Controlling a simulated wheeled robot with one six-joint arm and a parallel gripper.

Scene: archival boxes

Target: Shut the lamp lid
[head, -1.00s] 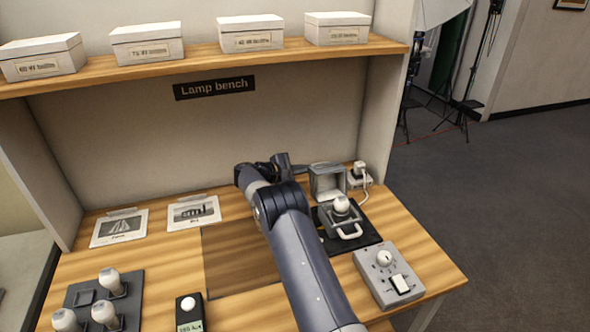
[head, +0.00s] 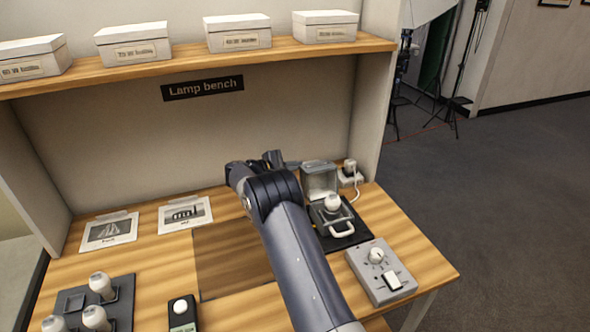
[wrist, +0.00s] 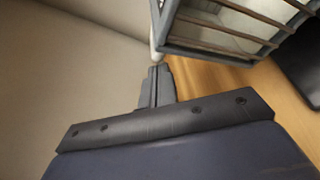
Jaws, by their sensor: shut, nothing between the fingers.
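The lamp lid (head: 319,180) is a grey box-shaped cover standing open at the back of the lamp holder. In the wrist view its barred side (wrist: 225,38) fills the upper right. The holder's grey base has a white bulb (head: 332,202) upright in it and a pale handle (head: 342,230) at the front. My gripper (head: 292,164) is at the left rear of the lid. In the wrist view my gripper (wrist: 154,84) is shut and empty, with its tips close to the lid's edge. I cannot tell whether they touch it.
The holder stands on a black mat (head: 355,233). A plug (head: 349,170) with a white cord is right of the lid, and a grey switch box (head: 380,270) is in front. The back wall is close behind my gripper. Several bulbs stand in a dark tray (head: 122,288) at left.

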